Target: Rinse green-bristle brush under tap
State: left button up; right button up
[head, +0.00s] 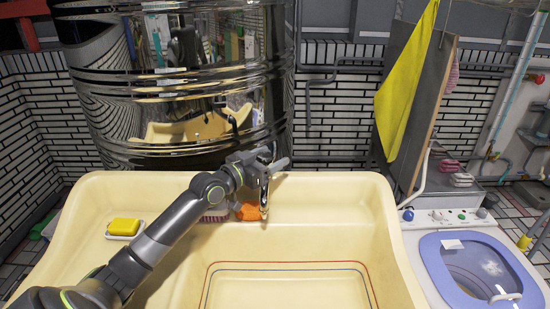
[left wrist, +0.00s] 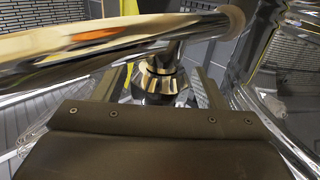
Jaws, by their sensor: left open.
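My left gripper (head: 272,163) is at the back rim of the cream sink (head: 330,195), right at the chrome tap (head: 264,192). In the left wrist view, its two fingers (left wrist: 163,88) are open and apart. The tap's metal body (left wrist: 165,78) stands between or just beyond them; I cannot tell whether they touch it. The shiny spout (left wrist: 110,45) crosses the top of that view. I cannot make out a green-bristle brush in either view. A red-striped item (head: 216,216) and an orange item (head: 248,212) lie by the tap, partly hidden by my arm. My right gripper is not in view.
A yellow sponge (head: 124,226) sits in a white dish on the sink's left ledge. A large shiny metal tank (head: 180,90) stands behind the sink. A washing machine (head: 480,265) is at the right. A yellow cloth (head: 405,85) hangs behind. The basin's visible floor is clear.

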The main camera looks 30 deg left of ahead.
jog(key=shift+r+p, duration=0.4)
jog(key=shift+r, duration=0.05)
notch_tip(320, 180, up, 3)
jog(key=p, duration=0.2)
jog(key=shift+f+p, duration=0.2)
jog(key=shift+p, duration=0.15)
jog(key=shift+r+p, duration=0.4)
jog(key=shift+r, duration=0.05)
pick_arm(q)
jog(key=v, duration=1.2)
